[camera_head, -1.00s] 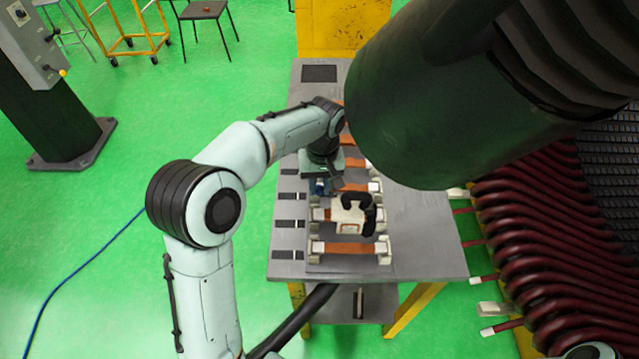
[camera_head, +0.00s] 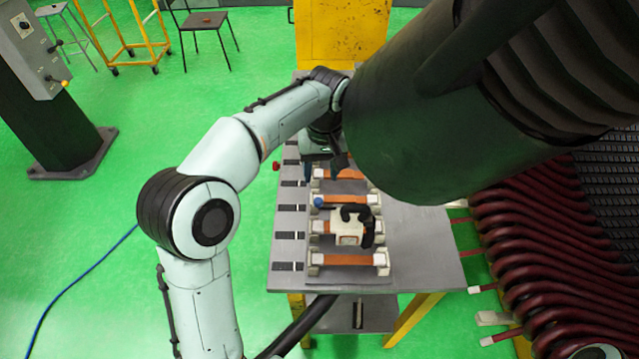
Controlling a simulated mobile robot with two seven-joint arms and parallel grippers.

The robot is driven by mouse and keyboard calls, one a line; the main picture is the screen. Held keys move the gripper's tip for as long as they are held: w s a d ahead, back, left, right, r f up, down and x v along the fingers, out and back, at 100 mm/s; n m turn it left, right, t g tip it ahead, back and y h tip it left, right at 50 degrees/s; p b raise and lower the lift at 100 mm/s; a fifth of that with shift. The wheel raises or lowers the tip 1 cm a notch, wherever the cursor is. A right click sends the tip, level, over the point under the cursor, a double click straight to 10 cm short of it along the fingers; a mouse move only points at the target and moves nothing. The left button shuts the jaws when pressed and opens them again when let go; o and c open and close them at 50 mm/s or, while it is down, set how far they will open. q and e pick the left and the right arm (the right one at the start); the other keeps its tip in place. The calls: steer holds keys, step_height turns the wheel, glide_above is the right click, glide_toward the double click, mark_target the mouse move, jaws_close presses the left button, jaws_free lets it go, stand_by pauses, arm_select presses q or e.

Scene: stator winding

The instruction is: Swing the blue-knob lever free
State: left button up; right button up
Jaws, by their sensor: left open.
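The blue knob (camera_head: 318,202) shows in the head view at the left end of a short dark lever, beside the white block with a black handle (camera_head: 350,232) on the bench fixture. My left gripper (camera_head: 325,167) is open, a little beyond the blue knob and apart from it in the picture. Its jaws are small and partly hidden by its own wrist. Much of the lever's shaft and its pivot are too small to make out. My right gripper is not in view.
The grey bench (camera_head: 425,250) carries several orange-brown bars in pale holders (camera_head: 347,260). A small red knob (camera_head: 276,166) shows at its left edge. A large dark green cylinder (camera_head: 430,130) overhangs the bench's far right. Dark red coils (camera_head: 520,260) stand at the right.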

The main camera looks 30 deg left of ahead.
arm_select(q)
step_height(320, 180, up, 4)
steer(key=shift+f, duration=0.15)
steer(key=shift+f, duration=0.1)
stand_by(0.5)
